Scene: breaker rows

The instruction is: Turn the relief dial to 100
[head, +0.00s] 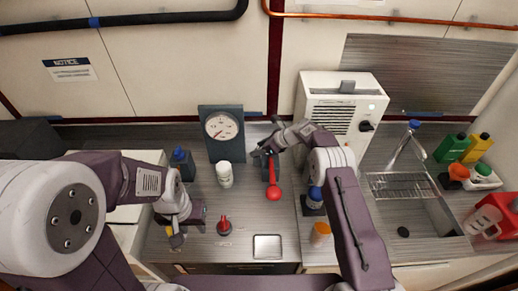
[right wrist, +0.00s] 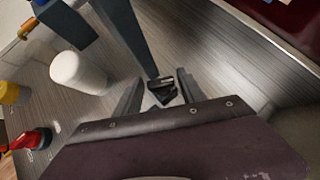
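A round white gauge (head: 221,126) with a red needle is on a dark upright panel (head: 228,154) at the back of the counter. No legible "relief" label shows, so I cannot tell which part is the relief dial. My right gripper (head: 262,152) is just right of the panel, near a red-ended lever (head: 273,191). In the right wrist view, its fingers (right wrist: 158,96) are apart, with a small black part (right wrist: 162,90) between or just beyond them; contact is unclear. My left gripper (head: 180,236) is low over the counter's left side; its fingers are too small to judge.
A white capped bottle (head: 224,175) stands before the panel, and a red-topped object (head: 224,226) is nearer. A white box (head: 330,111) with a black knob (head: 366,126) stands right of the panel. An orange-lidded jar (head: 320,233) and small metal tray (head: 267,247) are near the front.

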